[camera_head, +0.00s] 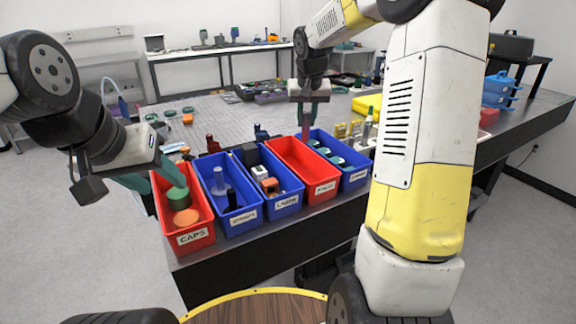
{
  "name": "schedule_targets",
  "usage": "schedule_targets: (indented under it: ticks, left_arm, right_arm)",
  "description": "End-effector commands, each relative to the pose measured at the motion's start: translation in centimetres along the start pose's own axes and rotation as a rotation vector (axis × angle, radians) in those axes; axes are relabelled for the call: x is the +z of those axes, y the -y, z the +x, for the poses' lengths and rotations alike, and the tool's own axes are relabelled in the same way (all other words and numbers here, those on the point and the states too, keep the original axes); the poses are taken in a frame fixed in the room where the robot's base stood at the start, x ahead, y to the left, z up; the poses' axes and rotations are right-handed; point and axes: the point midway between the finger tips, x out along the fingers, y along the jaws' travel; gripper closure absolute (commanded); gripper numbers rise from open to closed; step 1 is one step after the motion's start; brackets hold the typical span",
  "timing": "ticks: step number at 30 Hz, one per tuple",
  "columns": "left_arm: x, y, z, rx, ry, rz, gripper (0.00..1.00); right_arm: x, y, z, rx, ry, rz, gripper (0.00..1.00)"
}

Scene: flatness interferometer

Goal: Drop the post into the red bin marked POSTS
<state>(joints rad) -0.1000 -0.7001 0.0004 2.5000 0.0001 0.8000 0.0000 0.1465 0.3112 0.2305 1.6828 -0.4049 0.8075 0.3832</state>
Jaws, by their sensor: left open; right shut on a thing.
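The red bin (322,187), its label small and hard to read but seemingly POSTS, stands fourth from the left in a row of bins at the table's front edge. Its visible inside looks empty. My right gripper (307,112) is above the far end of this bin, pointing down. It is shut on the post (305,130), a thin dark reddish piece that hangs upright between the fingers. I cannot tell whether its lower end is inside the bin's rim. My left gripper (156,178) is open, at the red bin marked CAPS (196,236).
Blue bins (243,218) with parts stand between the two red bins, and another blue bin (354,178) is on the right. The CAPS bin holds a green and an orange cap. Small instruments stand behind the row. A yellow case (367,104) lies further back.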

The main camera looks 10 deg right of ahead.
Motion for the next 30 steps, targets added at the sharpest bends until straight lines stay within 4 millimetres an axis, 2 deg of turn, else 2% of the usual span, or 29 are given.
schedule_targets:
  ticks: [9, 21, 22, 25, 30]
  left_arm:
    - [0.0, 0.0, 0.0, 0.000, 0.000, 0.000, 0.50]
    - [0.0, 0.0, 0.0, 0.000, 0.000, 0.000, 0.50]
    - [0.0, 0.0, 0.0, 0.000, 0.000, 0.000, 0.50]
    - [0.0, 0.0, 0.0, 0.000, 0.000, 0.000, 0.50]
    - [0.0, 0.0, 0.0, 0.000, 0.000, 0.000, 0.50]
  right_arm:
    - [1.2, 0.0, 3.0, 0.000, 0.000, -0.001, 1.00]
    - [1.5, 0.1, 3.6, -0.001, -0.001, -0.001, 1.00]
    - [1.5, 0.1, 3.6, -0.001, -0.002, -0.001, 0.74]
    - [1.5, 0.1, 3.6, -0.001, -0.001, -0.001, 0.54]
    - [1.5, 0.1, 3.6, -0.001, -0.001, -0.001, 0.52]
